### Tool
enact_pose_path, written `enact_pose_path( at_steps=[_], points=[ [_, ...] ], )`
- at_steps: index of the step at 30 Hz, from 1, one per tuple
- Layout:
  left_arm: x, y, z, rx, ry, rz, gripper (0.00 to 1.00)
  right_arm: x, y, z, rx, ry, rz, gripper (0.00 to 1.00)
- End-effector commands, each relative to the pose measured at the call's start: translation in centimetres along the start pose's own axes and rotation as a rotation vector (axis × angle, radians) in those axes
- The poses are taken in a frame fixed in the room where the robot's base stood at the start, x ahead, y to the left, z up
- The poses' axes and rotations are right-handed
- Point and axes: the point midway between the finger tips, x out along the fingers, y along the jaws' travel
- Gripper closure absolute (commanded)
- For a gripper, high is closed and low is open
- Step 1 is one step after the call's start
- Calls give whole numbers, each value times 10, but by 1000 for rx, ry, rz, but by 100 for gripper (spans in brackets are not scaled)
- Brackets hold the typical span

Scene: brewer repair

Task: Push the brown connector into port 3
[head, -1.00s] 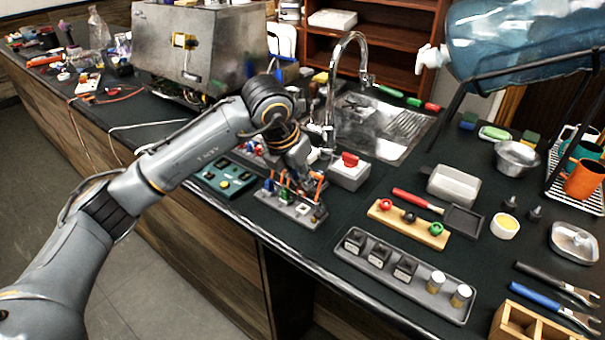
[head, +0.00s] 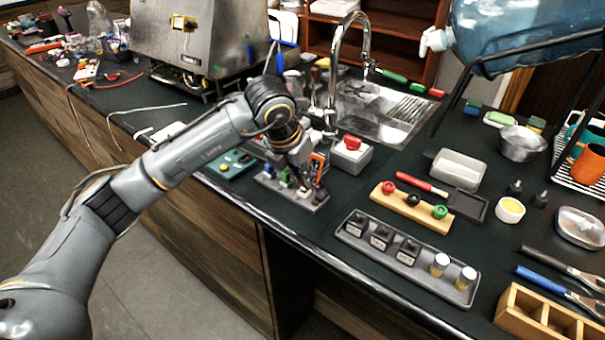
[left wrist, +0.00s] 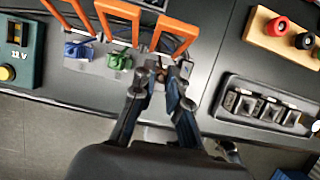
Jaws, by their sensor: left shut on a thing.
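The grey port block (head: 278,193) lies near the counter's front edge, with a blue connector (left wrist: 78,50) and a green connector (left wrist: 118,64) in it. Orange levers (left wrist: 120,12) stand up along its far side. My left gripper (head: 316,186) is at the block's right end, pointing down. In the left wrist view its fingertips (left wrist: 162,76) are close together, right of the green connector. A small brown patch of the brown connector (left wrist: 161,77) shows between them; the fingers hide the rest and the port under it. I cannot tell how deep it sits. My right gripper is out of view.
A grey tray (head: 400,262) with black parts and a wooden strip with coloured knobs (head: 412,207) lie to the right.

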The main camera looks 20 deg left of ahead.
Motion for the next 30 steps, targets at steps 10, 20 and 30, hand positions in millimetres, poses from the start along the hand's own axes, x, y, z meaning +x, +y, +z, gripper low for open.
enact_pose_path(
  at_steps=[10,20,30],
  points=[
    [0,0,0,0,0,0,100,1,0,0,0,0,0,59],
    [2,1,0,0,0,0,100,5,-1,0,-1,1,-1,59],
    [2,1,0,0,0,0,100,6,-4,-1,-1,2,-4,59]
  ],
)
